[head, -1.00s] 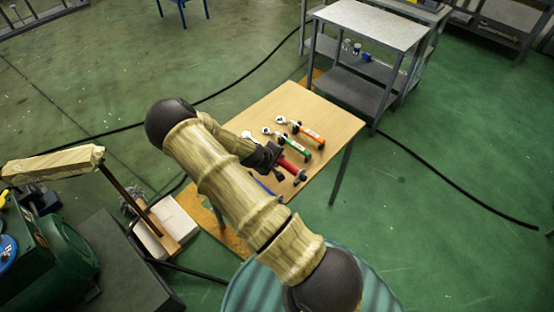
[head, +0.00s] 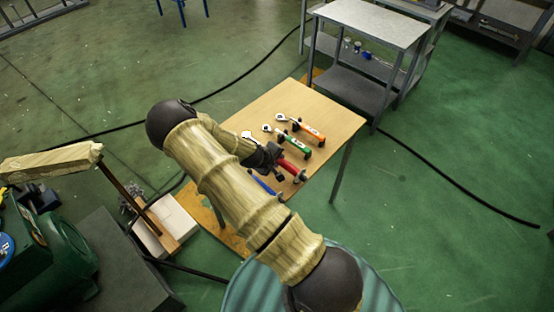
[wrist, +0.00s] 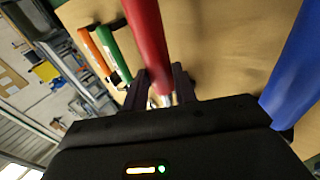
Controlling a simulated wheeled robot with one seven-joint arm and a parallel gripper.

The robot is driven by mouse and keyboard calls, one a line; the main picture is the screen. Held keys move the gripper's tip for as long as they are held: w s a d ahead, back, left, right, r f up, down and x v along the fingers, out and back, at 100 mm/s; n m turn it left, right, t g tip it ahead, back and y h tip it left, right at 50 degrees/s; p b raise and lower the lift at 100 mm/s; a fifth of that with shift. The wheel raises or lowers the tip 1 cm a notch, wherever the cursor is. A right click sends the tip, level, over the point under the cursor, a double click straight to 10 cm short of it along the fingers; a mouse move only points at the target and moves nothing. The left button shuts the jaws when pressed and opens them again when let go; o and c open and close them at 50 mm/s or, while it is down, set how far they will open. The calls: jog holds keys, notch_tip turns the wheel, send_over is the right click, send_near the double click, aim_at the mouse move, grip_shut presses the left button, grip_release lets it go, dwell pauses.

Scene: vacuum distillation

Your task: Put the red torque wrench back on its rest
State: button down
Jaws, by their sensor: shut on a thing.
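The red torque wrench (head: 292,168) is at the wooden table, between the green and blue wrenches. My gripper (head: 277,160) is over the table, shut on the red wrench. In the wrist view the red handle (wrist: 148,38) runs up and away from between my two dark fingers (wrist: 160,88). A small grey support shows by the handle's outer end in the head view. My arm and gripper hide the wrench's other end, and I cannot tell whether the wrench touches its rest.
A blue wrench (head: 262,184) lies on one side; a green wrench (head: 296,145) and an orange wrench (head: 313,133) lie on the other. The wooden table (head: 300,100) is bare toward its far edge. A grey shelved table (head: 370,22) stands behind it.

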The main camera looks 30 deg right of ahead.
jog(key=shift+f+b, duration=0.35)
jog(key=shift+f, duration=0.15)
jog(key=c, duration=1)
grip_release()
jog(key=shift+c, duration=0.2)
jog(key=shift+s+f, duration=0.1)
jog(key=b+v, duration=0.1)
jog(key=v, duration=1.6)
jog(key=shift+r, duration=0.3)
